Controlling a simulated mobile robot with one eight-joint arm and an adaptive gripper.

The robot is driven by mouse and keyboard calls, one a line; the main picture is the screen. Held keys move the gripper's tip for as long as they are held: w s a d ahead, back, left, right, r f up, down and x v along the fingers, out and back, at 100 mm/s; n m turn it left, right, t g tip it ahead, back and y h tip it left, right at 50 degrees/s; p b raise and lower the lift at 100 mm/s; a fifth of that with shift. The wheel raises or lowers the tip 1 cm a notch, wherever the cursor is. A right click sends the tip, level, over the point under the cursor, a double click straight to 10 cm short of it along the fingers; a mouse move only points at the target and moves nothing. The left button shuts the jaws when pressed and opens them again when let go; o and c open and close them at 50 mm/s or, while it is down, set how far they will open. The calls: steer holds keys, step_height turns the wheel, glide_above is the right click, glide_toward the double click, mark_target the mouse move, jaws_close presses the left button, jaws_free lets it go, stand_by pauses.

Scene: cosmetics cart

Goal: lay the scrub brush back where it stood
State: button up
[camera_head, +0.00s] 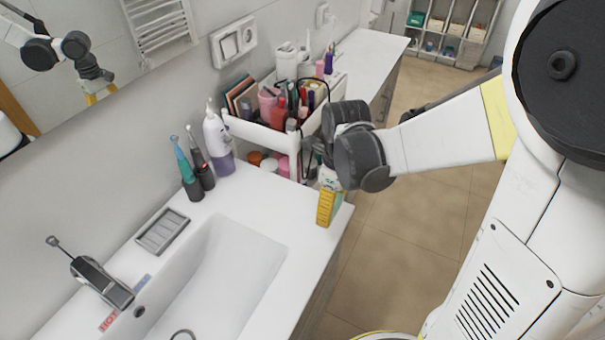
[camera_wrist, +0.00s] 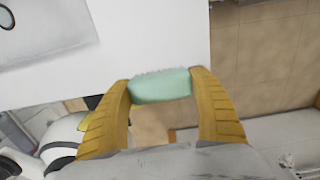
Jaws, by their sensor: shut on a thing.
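The scrub brush (camera_wrist: 161,86) is a pale green block with short bristles along its far edge in the wrist view. The two yellow fingers of my gripper (camera_wrist: 161,80) are shut on its two ends. From these views I cannot tell whether the brush touches the counter.
A grey ribbed soap dish (camera_head: 162,231) lies beside the basin (camera_head: 222,275). Electric toothbrushes (camera_head: 188,174) and a pump bottle (camera_head: 218,145) stand along the wall. A white cosmetics cart (camera_head: 262,134), full of items, stands close behind my gripper. Floor lies beyond the counter's right edge.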

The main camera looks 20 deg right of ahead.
steer(key=w+a+f, duration=0.2)
steer(key=w, duration=0.1)
steer(key=shift+a+f+b, duration=0.15)
steer(key=shift+b, duration=0.25)
step_height(320, 180, down, 4)
steer(key=shift+f+b, duration=0.1)
steer(key=shift+b, duration=0.85)
steer(key=o, duration=1.4)
